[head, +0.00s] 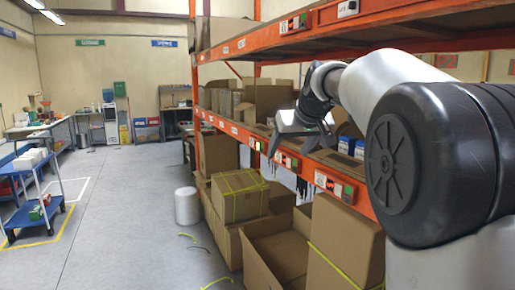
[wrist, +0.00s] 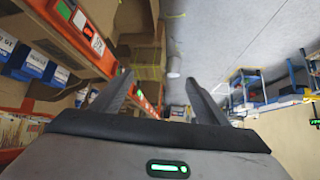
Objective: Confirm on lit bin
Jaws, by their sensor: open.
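My gripper (head: 300,146) is open and empty, held in front of the lower orange shelf rail (head: 231,129); its two spread fingers also show in the wrist view (wrist: 157,78). Small button units sit along this rail. Another unit (head: 287,162) is just below my gripper, and a third unit (head: 335,187), with red and green parts, is to the right. In the wrist view a unit with a green part (wrist: 82,21) is at upper left. I cannot tell which bin is lit.
Blue-and-white boxes (head: 345,146) and cardboard bins (head: 268,98) stand on the shelf. Open cartons (head: 275,250) and a strapped carton (head: 238,195) fill the floor below the rail. A white cylinder (head: 187,206) stands beside them. The aisle floor (head: 125,225) is mostly clear; a blue cart (head: 35,196) is at left.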

